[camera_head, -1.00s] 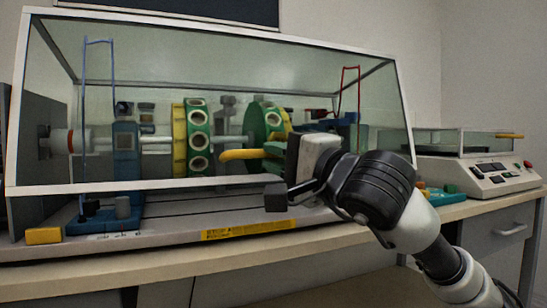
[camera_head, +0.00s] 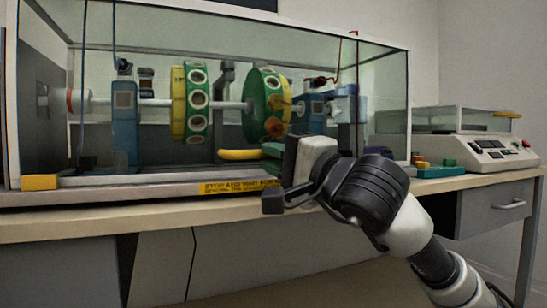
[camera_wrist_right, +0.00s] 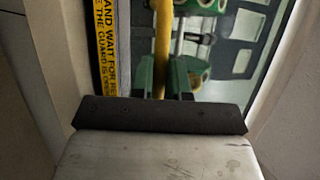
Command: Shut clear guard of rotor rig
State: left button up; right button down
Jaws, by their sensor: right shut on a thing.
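The rotor rig's clear guard (camera_head: 335,75) is a see-through box with a pale frame. It stands low over the rig in the head view, its lower edge close to the base (camera_head: 120,197). I cannot tell whether a small gap is left. Its yellow bar handle (camera_head: 238,155) is at the front and also shows in the wrist view (camera_wrist_right: 162,40). My right gripper (camera_head: 272,153) is shut on this handle, its green fingers on either side of the bar. Behind the panel are the rotor's green and yellow discs (camera_head: 197,103) on a shaft. My left gripper is out of view.
A yellow warning label (camera_head: 238,187) runs along the rig's front. A control box (camera_head: 490,150) with a clear lid stands at the right, near a teal tray (camera_head: 440,172) with small coloured pieces. A strip of wooden bench (camera_head: 100,222) in front is clear.

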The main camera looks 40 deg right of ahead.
jog(key=shift+w+a+f+g, duration=0.15)
jog(key=shift+f, duration=0.3)
jog(key=shift+w+a+f+g, duration=0.1)
jog(key=shift+f+g, duration=0.05)
jog(key=shift+f, duration=0.25)
jog(key=c, duration=1.1)
grip_release()
jog(key=shift+d, duration=0.2)
jog(key=shift+c, duration=0.2)
jog(key=shift+o, duration=0.2)
jog(key=shift+s, duration=0.1)
jog(key=shift+d+r, duration=0.1)
jog(key=shift+r, duration=0.1)
jog(key=b+v, duration=0.3)
jog(key=v, duration=0.7)
jog(key=shift+s, duration=0.3)
jog(key=shift+f, duration=0.1)
